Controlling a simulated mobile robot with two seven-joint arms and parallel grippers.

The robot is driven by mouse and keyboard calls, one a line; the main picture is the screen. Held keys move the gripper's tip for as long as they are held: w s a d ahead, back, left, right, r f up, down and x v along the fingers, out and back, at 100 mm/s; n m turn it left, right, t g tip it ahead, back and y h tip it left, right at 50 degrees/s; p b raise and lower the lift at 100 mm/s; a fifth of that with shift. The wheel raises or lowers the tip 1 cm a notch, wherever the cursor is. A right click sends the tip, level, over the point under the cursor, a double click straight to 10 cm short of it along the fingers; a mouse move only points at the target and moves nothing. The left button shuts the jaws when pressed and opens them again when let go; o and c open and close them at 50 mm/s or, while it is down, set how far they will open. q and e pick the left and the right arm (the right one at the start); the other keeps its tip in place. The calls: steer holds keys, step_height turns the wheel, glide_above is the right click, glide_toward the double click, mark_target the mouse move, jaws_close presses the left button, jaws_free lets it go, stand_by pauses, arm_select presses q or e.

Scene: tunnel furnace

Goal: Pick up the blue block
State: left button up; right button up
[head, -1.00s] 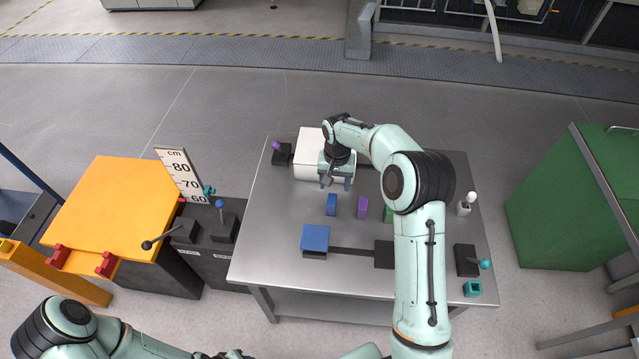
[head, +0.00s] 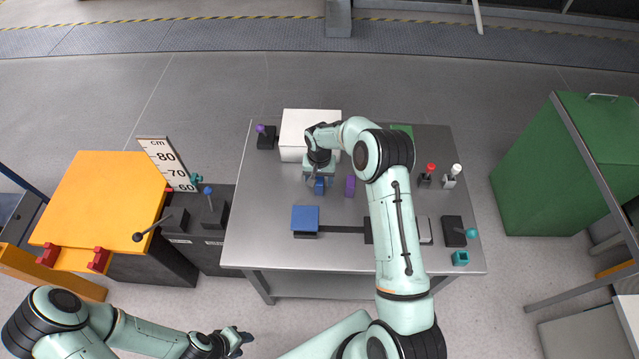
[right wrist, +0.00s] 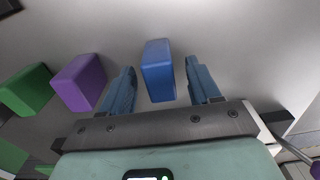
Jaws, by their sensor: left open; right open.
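The blue block (head: 319,187) stands on the metal table, mostly under my right gripper (head: 319,181) in the head view. In the right wrist view the blue block (right wrist: 158,72) is between the two open fingers of my right gripper (right wrist: 160,66), with a gap on each side, wider on the right. My left gripper (head: 241,341) is open and empty, low in the head view, off the table's front edge.
A purple block (head: 350,186) stands just right of the blue one, and a green block (right wrist: 27,90) is beyond it in the right wrist view. A white box (head: 297,128) is behind. A blue plate (head: 305,217) is in front.

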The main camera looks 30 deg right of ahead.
steer(key=shift+w+f, duration=0.15)
steer(key=shift+f, duration=0.55)
steer(key=c, duration=1.1)
steer(key=shift+r, duration=0.1)
